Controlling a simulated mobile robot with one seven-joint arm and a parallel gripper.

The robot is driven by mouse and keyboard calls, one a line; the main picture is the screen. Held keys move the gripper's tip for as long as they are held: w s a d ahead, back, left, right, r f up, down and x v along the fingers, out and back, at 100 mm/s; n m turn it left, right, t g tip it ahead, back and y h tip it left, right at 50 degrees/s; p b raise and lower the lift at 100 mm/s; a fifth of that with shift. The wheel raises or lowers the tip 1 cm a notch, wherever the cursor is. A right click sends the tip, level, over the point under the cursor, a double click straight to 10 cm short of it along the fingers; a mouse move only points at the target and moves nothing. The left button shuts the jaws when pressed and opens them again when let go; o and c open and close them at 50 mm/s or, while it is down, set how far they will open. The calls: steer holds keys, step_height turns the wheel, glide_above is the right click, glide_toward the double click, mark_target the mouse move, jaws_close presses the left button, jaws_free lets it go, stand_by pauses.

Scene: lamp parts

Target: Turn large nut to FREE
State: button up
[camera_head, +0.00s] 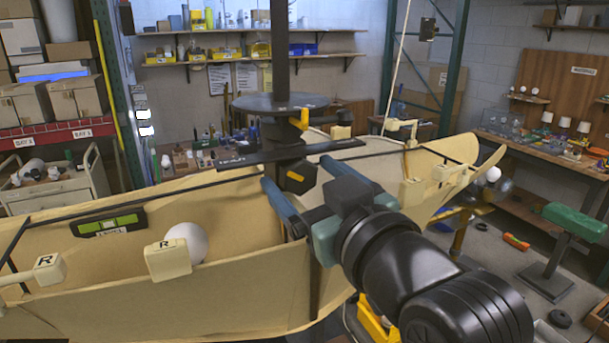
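The large nut (298,182) appears to be the dark block with an orange mark, on the central black post below the black disc. A flat black bar (250,157) crosses the post just above it, with small pale lettering too small to read. My gripper (297,172) reaches in from the lower right. Its two blue fingers stand wide apart, one on each side of the nut. Small gaps seem to show between fingers and nut, and contact is not clear. The lower part of the nut and post is partly hidden by my gripper.
A large tan shade shell (215,300) surrounds the post, with thin black rods across it. A white bulb (188,241), a green level (109,224) and tan blocks marked R (167,259) sit along the shell. The black disc (279,103) is close above the bar.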

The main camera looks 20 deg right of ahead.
steer(key=c, duration=1.3)
steer(key=m+p, duration=0.3)
steer(key=m, duration=0.3)
steer(key=shift+r+m, duration=0.1)
steer(key=shift+m, duration=0.2)
steer(key=m+p, duration=0.2)
steer(key=m, duration=0.1)
steer(key=shift+d, duration=0.1)
steer(key=shift+m+p, duration=0.8)
steer(key=shift+m, duration=0.5)
steer(key=shift+d+m, duration=0.1)
steer(key=shift+m, duration=0.2)
steer(key=o, duration=1.4)
